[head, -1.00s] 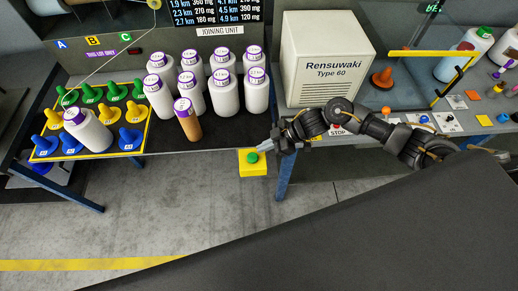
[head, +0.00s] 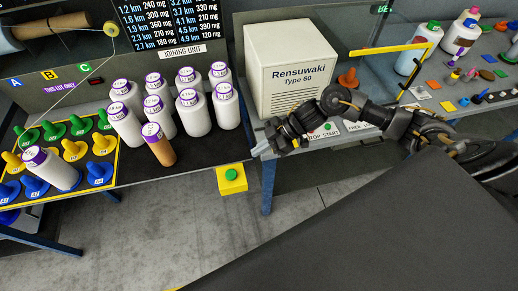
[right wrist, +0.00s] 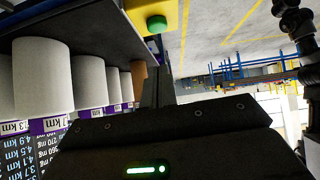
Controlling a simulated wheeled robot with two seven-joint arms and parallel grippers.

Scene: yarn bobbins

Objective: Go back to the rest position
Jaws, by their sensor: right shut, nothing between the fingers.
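My right gripper (head: 268,140) shows in the head view at the front edge of the bench, just below the Rensuwaki machine. It is shut and holds nothing. My right arm reaches in from the right edge of the head view. My left gripper is in neither view.
White bobbins (head: 196,113) and a brown one (head: 160,146) stand on the bench left of my gripper. A peg board (head: 118,150) holds one white bobbin (head: 52,170). The machine (head: 298,70) stands behind the gripper. A yellow box with a green button (head: 232,180) juts out in front.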

